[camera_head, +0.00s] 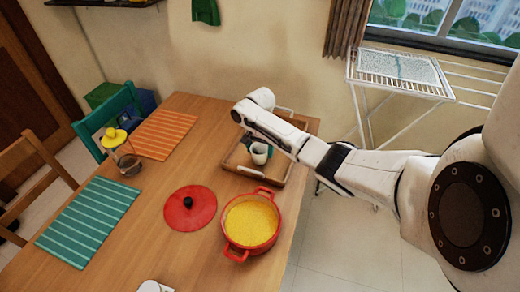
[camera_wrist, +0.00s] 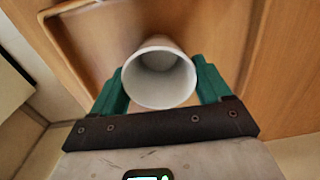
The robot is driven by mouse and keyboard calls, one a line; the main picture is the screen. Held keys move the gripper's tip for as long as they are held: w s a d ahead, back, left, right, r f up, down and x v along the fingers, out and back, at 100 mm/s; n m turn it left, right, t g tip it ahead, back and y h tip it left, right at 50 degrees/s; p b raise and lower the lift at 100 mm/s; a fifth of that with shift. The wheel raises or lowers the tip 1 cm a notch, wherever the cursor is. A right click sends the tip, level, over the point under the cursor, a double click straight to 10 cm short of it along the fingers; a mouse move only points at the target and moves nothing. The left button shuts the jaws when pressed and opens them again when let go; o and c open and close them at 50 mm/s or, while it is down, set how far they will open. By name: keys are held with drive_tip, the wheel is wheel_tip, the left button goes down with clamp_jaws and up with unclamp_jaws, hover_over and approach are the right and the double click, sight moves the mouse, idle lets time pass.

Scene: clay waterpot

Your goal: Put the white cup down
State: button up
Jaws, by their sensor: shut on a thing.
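The white cup (camera_wrist: 160,75) is between the two green fingers of my gripper (camera_wrist: 163,84) in the wrist view, its open mouth facing the camera. It looks empty. The gripper is shut on its sides. In the head view the white cup (camera_head: 260,153) shows below the end of my arm, over a wooden tray (camera_head: 247,174) at the table's right end. My gripper is partly hidden by my arm there. I cannot tell whether the cup touches the tray.
A red pot (camera_head: 251,222) with yellow contents stands in front of the tray. A red lid (camera_head: 190,208), a yellow-topped glass jar (camera_head: 126,160), a teal striped mat (camera_head: 83,222) and an orange mat (camera_head: 160,134) are on the wooden table (camera_head: 150,190).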

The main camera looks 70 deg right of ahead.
drive_tip(key=shift+f, duration=0.2)
drive_tip(key=shift+f, duration=0.2)
drive_tip(key=o, duration=1.1)
wheel_tip(320, 180, up, 12)
drive_tip(key=shift+r, duration=0.2)
